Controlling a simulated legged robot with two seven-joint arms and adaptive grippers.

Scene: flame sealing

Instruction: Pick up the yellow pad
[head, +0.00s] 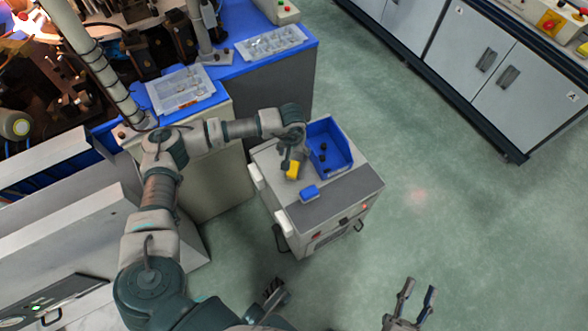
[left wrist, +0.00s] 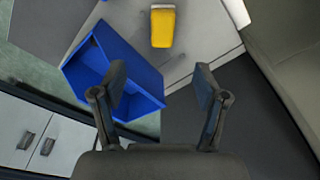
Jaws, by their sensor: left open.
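The yellow pad (head: 292,170) lies on top of the grey cart, left of the blue bin. In the left wrist view the yellow pad (left wrist: 162,27) is near the top edge, beyond the fingertips and in line with the gap between them. My left gripper (head: 287,160) hangs over the cart top close to the pad and partly covers it in the head view. In the left wrist view the left gripper (left wrist: 160,84) has its two fingers apart with nothing between them. My right gripper (head: 415,298) is open and empty over the floor at the lower right.
The open blue bin (head: 343,163) stands on the cart (head: 357,186); it holds small dark items. A small blue block (head: 310,193) lies on the cart near the pad. A blue-topped bench (head: 231,70) with clear trays is at the upper left. The floor right of the cart is clear.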

